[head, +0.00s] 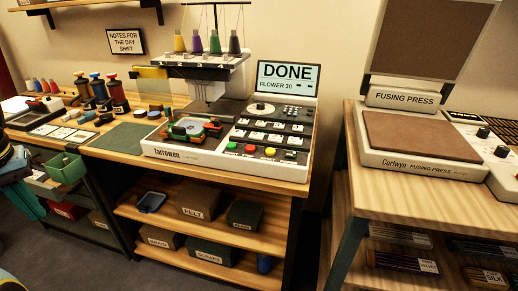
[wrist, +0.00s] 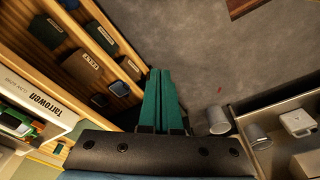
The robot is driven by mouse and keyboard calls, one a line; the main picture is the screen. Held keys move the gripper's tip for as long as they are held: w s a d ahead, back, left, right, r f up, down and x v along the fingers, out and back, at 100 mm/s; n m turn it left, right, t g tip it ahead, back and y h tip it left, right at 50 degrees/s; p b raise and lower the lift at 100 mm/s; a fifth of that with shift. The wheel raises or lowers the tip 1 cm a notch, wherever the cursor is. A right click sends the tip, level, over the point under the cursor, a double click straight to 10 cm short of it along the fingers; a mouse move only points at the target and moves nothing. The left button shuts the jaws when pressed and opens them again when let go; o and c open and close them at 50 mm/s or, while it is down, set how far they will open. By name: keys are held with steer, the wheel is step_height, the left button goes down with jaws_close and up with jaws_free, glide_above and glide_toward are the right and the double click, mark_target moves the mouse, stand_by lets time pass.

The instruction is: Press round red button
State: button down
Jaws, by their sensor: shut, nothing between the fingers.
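The round red button (head: 250,149) is on the front panel of the white and dark Tarrowen embroidery machine (head: 175,154), between a green button (head: 232,146) and a yellow button (head: 270,152). The machine's screen (head: 288,78) reads DONE, FLOWER 30. In the wrist view my gripper (wrist: 161,76) has its teal fingers together, with nothing between them. It points down toward the floor, beside the table front and apart from the machine. The machine's edge (wrist: 38,103) shows at left in the wrist view; the red button is not visible there.
A hoop with green and orange parts (head: 190,130) sits left of the buttons. A green bin (head: 66,169) hangs at the left table's front. A fusing press (head: 420,140) stands on the right table. Lower shelves hold labelled boxes (head: 198,202). Floor before the tables is clear.

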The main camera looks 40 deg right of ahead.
steer(key=w+d+r+m+t+h+p, duration=0.15)
steer(key=w+d+p, duration=0.4)
steer(key=d, duration=0.55)
step_height(320, 180, up, 5)
steer(key=m+h+p, duration=0.4)
steer(key=h+p, duration=0.3)
steer(key=p, duration=0.1)
glide_above(249, 150)
steer(key=shift+d+n+g, duration=0.1)
steer(key=shift+n+g, duration=0.15)
steer(key=shift+g, duration=0.2)
steer(key=shift+f+b, duration=0.15)
steer(key=shift+b, duration=0.15)
step_height(249, 150, down, 9)
steer(key=b, duration=0.6)
steer(key=shift+r, duration=0.2)
steer(key=shift+f, duration=0.1)
